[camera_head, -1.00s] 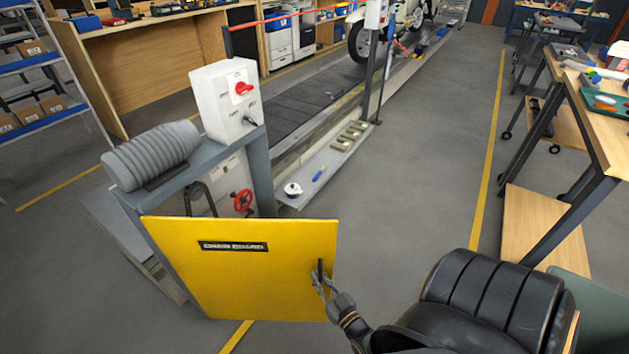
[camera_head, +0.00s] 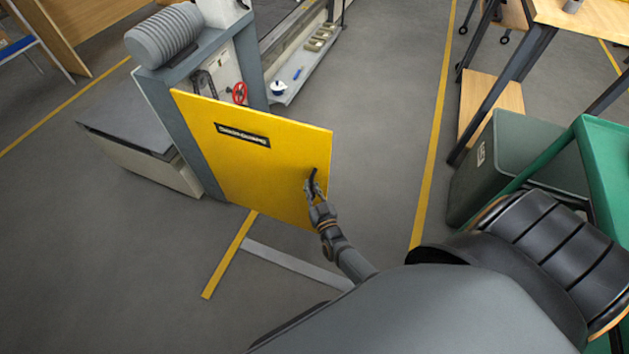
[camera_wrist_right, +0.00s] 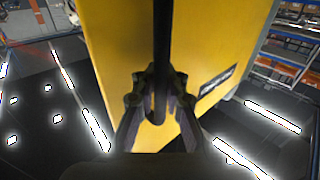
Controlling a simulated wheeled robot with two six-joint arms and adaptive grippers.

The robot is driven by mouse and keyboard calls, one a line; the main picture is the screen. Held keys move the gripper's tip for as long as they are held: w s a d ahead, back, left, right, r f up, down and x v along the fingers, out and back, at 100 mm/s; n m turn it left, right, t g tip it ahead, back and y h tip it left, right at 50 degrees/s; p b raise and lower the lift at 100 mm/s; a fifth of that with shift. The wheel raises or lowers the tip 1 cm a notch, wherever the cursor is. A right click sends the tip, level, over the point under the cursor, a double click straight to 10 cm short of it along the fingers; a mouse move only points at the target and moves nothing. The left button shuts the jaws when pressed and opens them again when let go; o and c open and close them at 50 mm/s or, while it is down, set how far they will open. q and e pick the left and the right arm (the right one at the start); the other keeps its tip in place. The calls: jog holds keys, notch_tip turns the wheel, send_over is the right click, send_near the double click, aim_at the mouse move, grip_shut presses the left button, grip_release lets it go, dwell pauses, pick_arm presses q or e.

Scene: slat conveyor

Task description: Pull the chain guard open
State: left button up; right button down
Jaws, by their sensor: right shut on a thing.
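The chain guard (camera_head: 245,165) is a yellow panel with a black label, standing swung out from the grey machine frame (camera_head: 180,110). Its black bar handle (camera_head: 311,181) is near the panel's right edge. My right gripper (camera_head: 313,190) is at that handle, shut on it. In the right wrist view the dark handle (camera_wrist_right: 162,40) runs down between the fingers of the right gripper (camera_wrist_right: 158,95), with the yellow guard (camera_wrist_right: 118,60) close behind. A red handwheel (camera_head: 240,93) shows behind the guard's top edge. My left gripper is not in view.
A dark green bin (camera_head: 505,165) and a green-framed cart (camera_head: 605,165) stand at the right, near my right arm. A wooden workbench (camera_head: 575,20) is at the far right. The floor between the guard and the yellow line (camera_head: 437,130) is clear.

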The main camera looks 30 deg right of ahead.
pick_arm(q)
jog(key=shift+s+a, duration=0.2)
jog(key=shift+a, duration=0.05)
pick_arm(e)
jog(key=shift+s+a+f, duration=0.1)
jog(key=shift+s+f, duration=0.15)
jog(key=shift+s, duration=0.15)
jog(key=c, duration=1.7)
grip_release()
jog(key=o, duration=0.3)
jog(key=shift+s+r, duration=0.1)
jog(key=shift+r, duration=0.05)
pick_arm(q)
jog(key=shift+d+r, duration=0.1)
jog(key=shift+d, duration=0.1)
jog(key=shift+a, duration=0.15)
pick_arm(e)
jog(key=s, duration=0.4)
jog(key=s+a, duration=0.1)
jog(key=s, duration=0.2)
jog(key=s+a, duration=0.1)
jog(key=s, duration=0.3)
jog(key=shift+s, duration=0.3)
